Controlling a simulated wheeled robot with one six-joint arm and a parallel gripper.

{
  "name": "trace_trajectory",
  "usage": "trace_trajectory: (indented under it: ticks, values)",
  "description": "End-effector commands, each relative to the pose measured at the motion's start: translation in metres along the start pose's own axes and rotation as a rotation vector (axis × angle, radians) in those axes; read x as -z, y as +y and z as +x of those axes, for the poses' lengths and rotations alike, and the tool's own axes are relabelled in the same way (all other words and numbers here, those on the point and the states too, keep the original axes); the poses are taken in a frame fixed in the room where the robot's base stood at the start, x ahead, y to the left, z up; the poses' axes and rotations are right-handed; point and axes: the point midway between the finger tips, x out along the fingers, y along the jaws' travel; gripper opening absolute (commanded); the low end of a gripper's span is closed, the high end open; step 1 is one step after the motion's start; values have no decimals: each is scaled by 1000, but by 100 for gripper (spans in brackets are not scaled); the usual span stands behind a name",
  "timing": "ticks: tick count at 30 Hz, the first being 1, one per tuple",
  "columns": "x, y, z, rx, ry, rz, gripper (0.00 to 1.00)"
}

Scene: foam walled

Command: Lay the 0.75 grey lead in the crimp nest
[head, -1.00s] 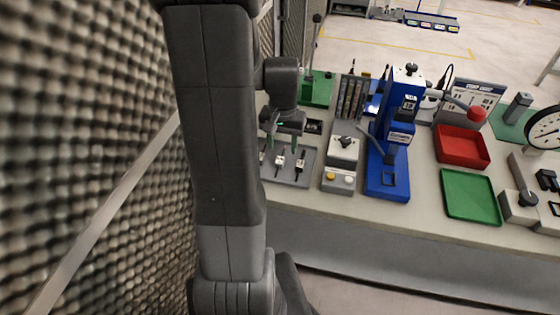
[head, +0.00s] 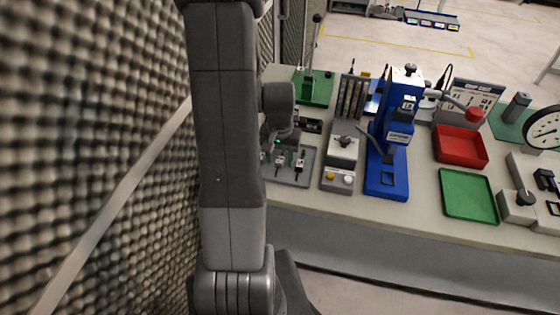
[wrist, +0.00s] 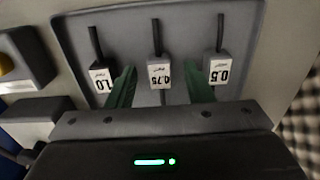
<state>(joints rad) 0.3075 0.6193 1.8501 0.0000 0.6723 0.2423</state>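The 0.75 lead (wrist: 160,72) lies in the middle of a grey tray (wrist: 75,40), with a white label on its block and a dark wire end pointing up in the wrist view. My gripper (wrist: 156,88) is open, its two green fingers standing either side of this lead with gaps left and right. In the head view my gripper is partly hidden by my arm, over the tray (head: 287,180). A blue press (head: 399,125) stands right of the tray in the head view; I cannot make out clearly which part is the crimp nest.
The 1.0 lead (wrist: 102,76) and the 0.5 lead (wrist: 219,70) flank the middle one closely. A red tray (head: 460,147) and green tray (head: 468,195) are further right. A foam wall (head: 90,130) rises close on the left.

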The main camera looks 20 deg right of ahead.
Motion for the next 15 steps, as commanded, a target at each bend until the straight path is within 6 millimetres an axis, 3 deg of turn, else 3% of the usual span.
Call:
trace_trajectory:
  ticks: [1,7,15]
  values:
    - [0,0,0,0,0,0,37]
    - [0,0,0,0,0,0,0]
    - [0,0,-2,0,1,0,0]
